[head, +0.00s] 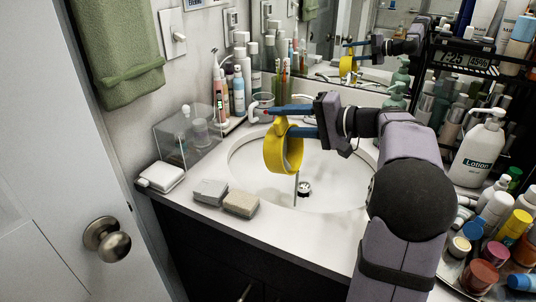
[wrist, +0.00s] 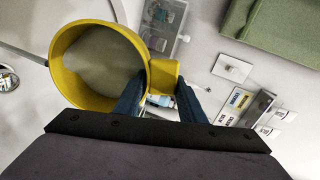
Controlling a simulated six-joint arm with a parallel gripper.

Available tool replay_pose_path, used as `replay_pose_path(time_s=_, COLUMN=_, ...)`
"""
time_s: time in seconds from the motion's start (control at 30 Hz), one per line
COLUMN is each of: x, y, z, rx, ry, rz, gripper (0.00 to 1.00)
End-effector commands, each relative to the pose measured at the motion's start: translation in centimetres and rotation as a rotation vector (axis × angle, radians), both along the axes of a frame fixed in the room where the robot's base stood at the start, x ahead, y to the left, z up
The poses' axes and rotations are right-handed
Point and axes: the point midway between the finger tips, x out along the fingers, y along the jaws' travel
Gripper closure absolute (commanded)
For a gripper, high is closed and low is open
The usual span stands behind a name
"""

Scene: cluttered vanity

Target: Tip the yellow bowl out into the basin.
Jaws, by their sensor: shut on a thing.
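The yellow bowl (head: 270,153) is held on its side above the white basin (head: 345,178), with its wall close to upright. My gripper (head: 281,121) is shut on the bowl's upper edge part. In the wrist view the bowl (wrist: 72,88) shows its round rim and a greyish inside, and a yellow stub (wrist: 165,76) sits between my fingers (wrist: 158,98). I cannot tell whether anything is left in the bowl. A thin grey upright shape stands below the bowl near the dark drain; I cannot tell what it is.
Two soap-like blocks, grey (head: 210,191) and tan (head: 241,203), lie on the front counter edge. A clear box (head: 188,143) stands at the left. Bottles (head: 238,92) and a cup (head: 262,106) line the back. A lotion bottle (head: 478,150) and several jars crowd the right.

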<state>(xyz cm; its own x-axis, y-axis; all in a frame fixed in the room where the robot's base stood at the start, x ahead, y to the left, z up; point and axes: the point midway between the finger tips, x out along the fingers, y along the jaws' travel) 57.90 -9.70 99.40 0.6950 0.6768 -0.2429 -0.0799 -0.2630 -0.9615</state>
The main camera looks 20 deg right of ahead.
Motion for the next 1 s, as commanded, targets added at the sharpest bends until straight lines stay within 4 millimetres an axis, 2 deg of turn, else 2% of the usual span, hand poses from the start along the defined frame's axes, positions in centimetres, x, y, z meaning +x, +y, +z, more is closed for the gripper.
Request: replay_pose_path(time_s=1.0, x=-0.50, y=-0.49, z=-0.09, rx=0.036, ry=-0.036, rz=-0.001, gripper=0.95)
